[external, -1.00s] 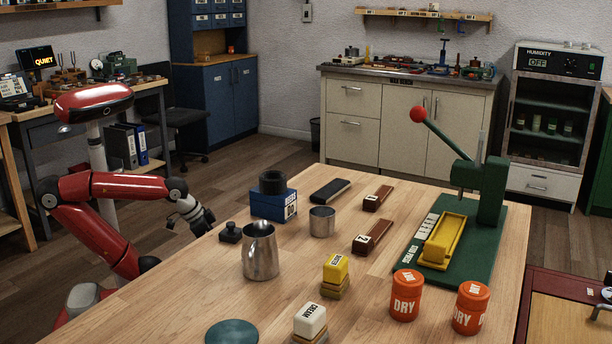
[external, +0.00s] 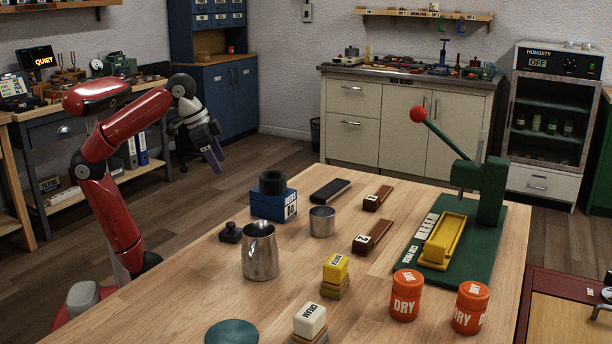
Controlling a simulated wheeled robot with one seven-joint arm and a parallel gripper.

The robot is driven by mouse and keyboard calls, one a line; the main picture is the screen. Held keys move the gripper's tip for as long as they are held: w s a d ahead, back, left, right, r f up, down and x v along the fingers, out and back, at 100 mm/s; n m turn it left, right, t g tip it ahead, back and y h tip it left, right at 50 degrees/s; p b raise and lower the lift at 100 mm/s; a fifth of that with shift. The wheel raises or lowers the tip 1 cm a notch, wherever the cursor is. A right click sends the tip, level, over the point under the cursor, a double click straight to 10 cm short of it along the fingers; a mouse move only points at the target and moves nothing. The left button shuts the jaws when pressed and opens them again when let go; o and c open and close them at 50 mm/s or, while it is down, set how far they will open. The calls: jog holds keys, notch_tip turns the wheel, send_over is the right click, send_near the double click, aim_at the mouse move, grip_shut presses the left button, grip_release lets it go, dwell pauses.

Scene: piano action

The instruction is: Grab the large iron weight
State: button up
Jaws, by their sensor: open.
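A small black block with a knob on top (external: 231,232) stands on the wooden table near its left edge, left of the metal jug; it looks like an iron weight. A black cylinder (external: 272,181) sits on a blue labelled box (external: 273,205) behind it; I cannot tell what the cylinder is. My gripper (external: 214,160) hangs raised beyond the table's left edge, pointing down and slightly right. It is open, empty and apart from both black things, though its finger gap is hard to make out.
The steel jug (external: 260,252) stands close to the knobbed block. A metal cup (external: 322,221), a dark flat bar (external: 330,191) and brown blocks (external: 372,236) lie farther right. A green press (external: 487,190) and orange DRY tins (external: 406,294) occupy the right side.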

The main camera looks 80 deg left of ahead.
jog(key=d+m+g+p, duration=0.3)
jog(key=d+m, duration=0.2)
jog(key=d, duration=0.9)
send_over(229, 223)
jog(key=s, duration=0.1)
jog(key=f, duration=0.4)
jog(key=shift+a+f, duration=0.3)
jog(key=f, duration=0.5)
jog(key=w+f+b, duration=0.1)
jog(key=f, duration=0.2)
jog(key=shift+w+d+f, duration=0.1)
jog(key=shift+d+f, duration=0.1)
jog(key=shift+d, duration=0.05)
jog(key=shift+c, duration=0.3)
jog(key=c, duration=1.3)
jog(key=shift+r, duration=0.1)
